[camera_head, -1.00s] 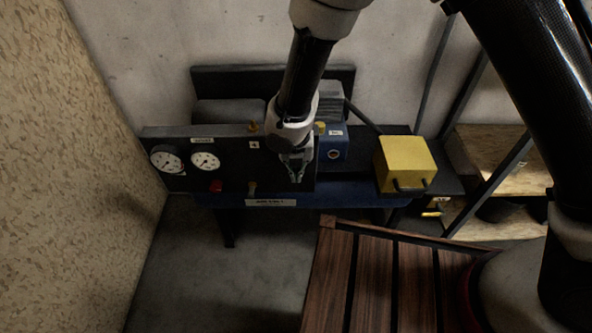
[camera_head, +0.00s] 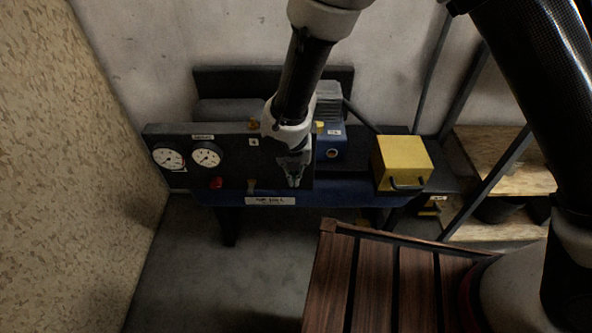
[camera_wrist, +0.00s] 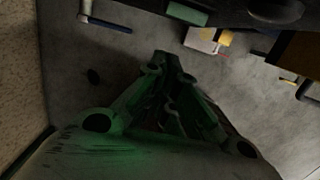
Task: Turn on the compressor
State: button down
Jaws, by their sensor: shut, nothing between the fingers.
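The compressor stands against the back wall in the head view, with a black front panel (camera_head: 230,155) and a blue body (camera_head: 333,147). The panel carries a left gauge (camera_head: 169,157), a right gauge (camera_head: 206,155), a red knob (camera_head: 216,183) and a small brass fitting (camera_head: 251,184). My gripper (camera_head: 293,183) points down in front of the panel's right end, with its fingers shut and empty. It hides part of the panel and body behind it; whether it touches them I cannot tell. The wrist view shows the shut fingers (camera_wrist: 172,65) over grey floor.
A yellow box (camera_head: 402,160) with a dark handle sits at the right of the blue bench (camera_head: 350,193). A slatted wooden surface (camera_head: 375,285) is in the foreground. Shelves (camera_head: 500,155) stand at right and a speckled board (camera_head: 75,170) at left. Floor (camera_head: 240,270) between is clear.

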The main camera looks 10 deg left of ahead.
jog(key=s+d+r, duration=0.1)
jog(key=s+r, duration=0.3)
jog(key=r, duration=0.5)
jog(key=shift+r, duration=0.15)
jog(key=d+r+m+g+h, duration=0.1)
jog(key=d+r+m, duration=0.4)
jog(key=d+m, duration=0.3)
jog(key=w+d+r+m, duration=0.1)
jog(key=d+r+m, duration=0.3)
jog(key=d+m, duration=0.5)
jog(key=d+r+m+g+h, duration=0.1)
jog(key=d+r+m, duration=0.4)
jog(key=d+m, duration=0.3)
jog(key=s+d+r+m+t, duration=0.1)
jog(key=d+r+m, duration=0.3)
jog(key=d, duration=0.4)
jog(key=s+d+r+m+t+y, duration=0.1)
jog(key=s+d+r+m+t, duration=0.1)
jog(key=d, duration=0.6)
jog(key=s+d+r+m+t, duration=0.2)
jog(key=s+d+r+m, duration=0.1)
jog(key=d+r+m, duration=0.3)
jog(key=shift+s+d+m+y, duration=0.2)
jog(key=shift+d+m+y, duration=0.1)
jog(key=shift+d+m, duration=0.6)
